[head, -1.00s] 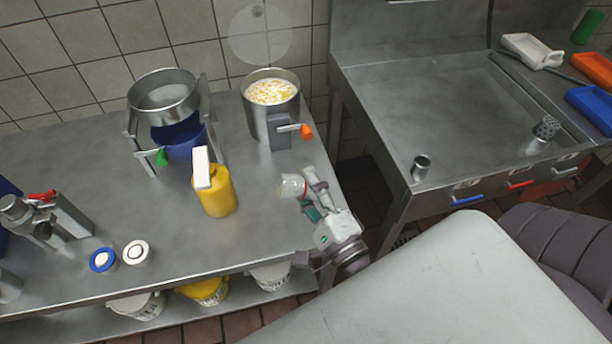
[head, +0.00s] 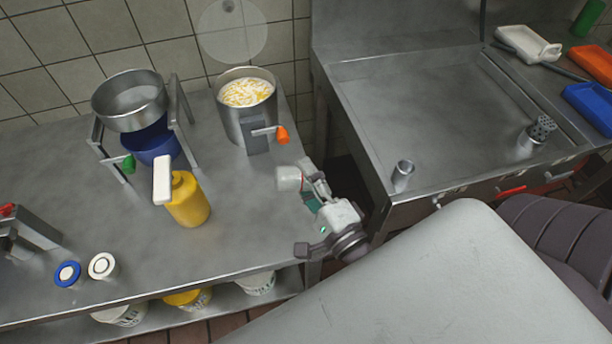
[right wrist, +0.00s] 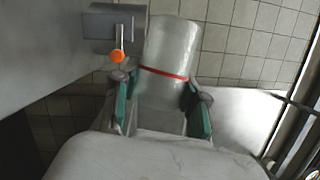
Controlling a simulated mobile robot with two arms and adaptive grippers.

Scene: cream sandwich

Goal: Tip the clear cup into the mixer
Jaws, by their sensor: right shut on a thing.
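The clear cup (right wrist: 168,70) is held in my right gripper (right wrist: 160,95), with a red band around it between the green-padded fingers in the right wrist view. In the head view the cup (head: 289,178) lies tilted on its side at the tips of my right gripper (head: 306,184), near the table's right side. The mixer (head: 232,121) is the metal pot with an orange-handled lever, holding a pale yellow-white mix. It stands behind the cup, a little to the left and apart from it. Its orange knob (right wrist: 117,56) shows in the right wrist view. My left gripper is out of view.
A metal bowl on a stand (head: 130,104) with a blue container (head: 152,146) under it stands left of the mixer. A yellow bottle (head: 187,203) stands in front. A sink counter (head: 420,110) is at the right, across a gap.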

